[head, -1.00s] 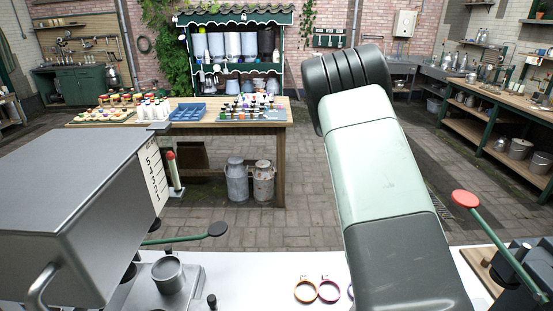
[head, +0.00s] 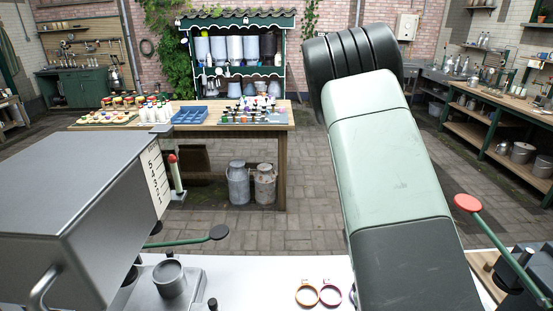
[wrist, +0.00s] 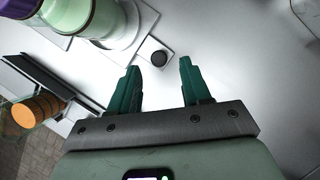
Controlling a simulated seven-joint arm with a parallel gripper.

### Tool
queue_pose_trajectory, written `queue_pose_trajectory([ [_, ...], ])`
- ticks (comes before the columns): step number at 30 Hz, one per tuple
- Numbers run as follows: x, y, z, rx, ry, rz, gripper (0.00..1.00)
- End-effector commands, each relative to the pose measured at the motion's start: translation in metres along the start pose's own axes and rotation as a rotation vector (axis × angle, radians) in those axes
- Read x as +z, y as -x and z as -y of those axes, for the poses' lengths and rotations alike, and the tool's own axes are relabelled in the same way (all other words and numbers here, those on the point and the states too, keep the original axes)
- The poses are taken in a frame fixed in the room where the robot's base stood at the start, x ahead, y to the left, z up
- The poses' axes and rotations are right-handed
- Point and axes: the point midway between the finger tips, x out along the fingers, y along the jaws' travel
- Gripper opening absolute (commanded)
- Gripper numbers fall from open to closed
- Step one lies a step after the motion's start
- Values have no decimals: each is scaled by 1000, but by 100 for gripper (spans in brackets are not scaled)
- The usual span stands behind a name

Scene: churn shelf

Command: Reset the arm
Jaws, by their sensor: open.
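My gripper (wrist: 160,82) shows in the wrist view with its two green fingers apart and nothing between them. It hangs above a white worktop (wrist: 228,60). A small dark round knob (wrist: 159,58) on a pale square base lies just beyond the fingertips. In the head view my arm rises on the right of centre, and my gripper is hidden there.
In the head view a grey machine (head: 75,200) stands at left, with a metal cup (head: 169,278) beside it. Two rings (head: 307,295) lie on the worktop. A red-tipped lever (head: 468,203) is at right. A wooden table (head: 285,125) stands beyond.

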Motion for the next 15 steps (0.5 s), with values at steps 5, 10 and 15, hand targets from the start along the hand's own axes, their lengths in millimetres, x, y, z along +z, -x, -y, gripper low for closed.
queue_pose_trajectory([
  [5, -1, 36, -1, 3, 0, -4, 48],
  [10, -1, 66, -1, 4, 0, -4, 48],
  [15, 1, 58, 1, -4, 0, 6, 48],
])
